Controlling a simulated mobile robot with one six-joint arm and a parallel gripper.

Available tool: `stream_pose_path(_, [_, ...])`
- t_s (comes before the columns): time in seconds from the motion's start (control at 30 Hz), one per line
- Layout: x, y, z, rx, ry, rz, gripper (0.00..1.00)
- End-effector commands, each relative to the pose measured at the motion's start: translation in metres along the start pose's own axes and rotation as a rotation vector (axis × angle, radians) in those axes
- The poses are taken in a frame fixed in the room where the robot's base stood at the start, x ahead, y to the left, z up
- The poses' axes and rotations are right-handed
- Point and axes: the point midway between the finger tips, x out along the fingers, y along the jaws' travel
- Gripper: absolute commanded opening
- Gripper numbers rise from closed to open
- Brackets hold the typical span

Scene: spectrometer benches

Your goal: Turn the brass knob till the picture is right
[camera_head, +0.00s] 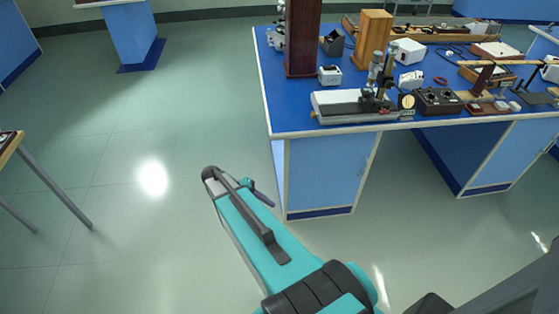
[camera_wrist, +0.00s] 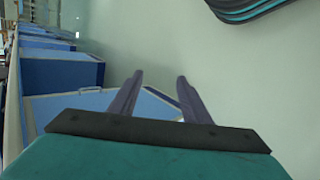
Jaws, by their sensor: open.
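My gripper (camera_wrist: 159,82) is open in the wrist view, with two dark purple fingers apart and nothing between them. In the head view a purple finger of it (camera_head: 263,198) shows low in front of the blue bench's left cabinet, below the bench top. An instrument with upright metal parts (camera_head: 376,76) stands on a pale base at the bench's front edge. A dark control box with dials (camera_head: 438,100) stands right of it.
The blue bench (camera_head: 291,117) also carries a tall dark wooden post (camera_head: 302,40), a lighter wooden block (camera_head: 373,38) and several small devices. A wood-topped table (camera_head: 9,148) stands at the far left. The floor between is clear.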

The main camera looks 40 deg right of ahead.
Motion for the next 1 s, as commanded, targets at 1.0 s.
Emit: stream_pose_path(1.0, [0.107,-0.223,0.276,-0.705,-0.056,-0.512,0.43])
